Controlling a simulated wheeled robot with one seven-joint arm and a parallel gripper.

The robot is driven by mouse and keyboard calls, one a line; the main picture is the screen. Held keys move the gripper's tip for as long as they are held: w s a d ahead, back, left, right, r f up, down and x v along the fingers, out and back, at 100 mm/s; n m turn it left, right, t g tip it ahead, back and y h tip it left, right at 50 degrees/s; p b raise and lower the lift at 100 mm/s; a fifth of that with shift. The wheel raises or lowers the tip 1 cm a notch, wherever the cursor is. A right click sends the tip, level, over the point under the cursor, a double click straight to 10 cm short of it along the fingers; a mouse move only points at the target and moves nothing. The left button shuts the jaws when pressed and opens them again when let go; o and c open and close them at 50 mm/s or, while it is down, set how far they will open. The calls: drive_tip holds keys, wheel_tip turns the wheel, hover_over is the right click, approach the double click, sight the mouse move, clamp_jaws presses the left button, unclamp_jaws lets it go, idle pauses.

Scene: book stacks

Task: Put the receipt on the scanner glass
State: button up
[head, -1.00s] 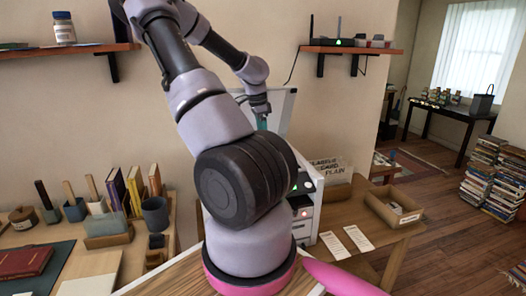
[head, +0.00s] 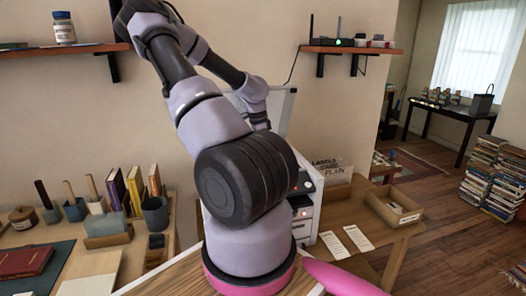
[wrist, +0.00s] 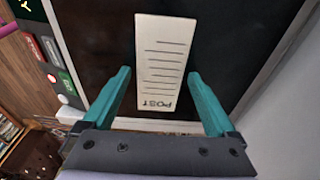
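A white paper slip (wrist: 162,62), printed with lines and the word POST, lies on the dark scanner glass (wrist: 95,30) in the wrist view. My gripper (wrist: 159,75) is open above the glass, its teal fingers on either side of the slip with small gaps. In the head view, the white scanner (head: 302,228) stands behind my arm with its lid (head: 283,108) raised. My gripper and the glass are hidden there by my arm and the scanner.
Two more printed slips (head: 332,246) (head: 358,239) lie on the wooden table right of the scanner. A cardboard tray (head: 395,215) and a label holder (head: 333,172) stand nearby. A desk with books (head: 135,190) and cups is at left. A shelf (head: 350,49) hangs above.

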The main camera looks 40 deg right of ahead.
drive_tip(key=shift+r, duration=0.1)
wheel_tip(320, 180, up, 8)
drive_tip(key=a+f, duration=0.1)
drive_tip(key=w+a+r+n+t+y, duration=0.2)
drive_tip(key=a+r+n, duration=0.3)
drive_tip(key=a, duration=0.6)
drive_tip(key=w+a+r+n+t+y, duration=0.2)
drive_tip(key=a+r+n+y, duration=0.3)
drive_tip(key=a, duration=0.7)
drive_tip(key=s+a+r+n+t+h, duration=0.3)
drive_tip(key=s+a+r+n, duration=0.6)
drive_tip(key=s+a+r, duration=0.3)
drive_tip(key=a+r+t, duration=0.1)
drive_tip(key=a+r, duration=0.1)
drive_tip(key=a, duration=0.2)
drive_tip(key=shift+a+r+n, duration=0.15)
drive_tip(key=shift+a+n, duration=0.2)
drive_tip(key=shift+n, duration=0.05)
drive_tip(key=shift+s+d, duration=0.15)
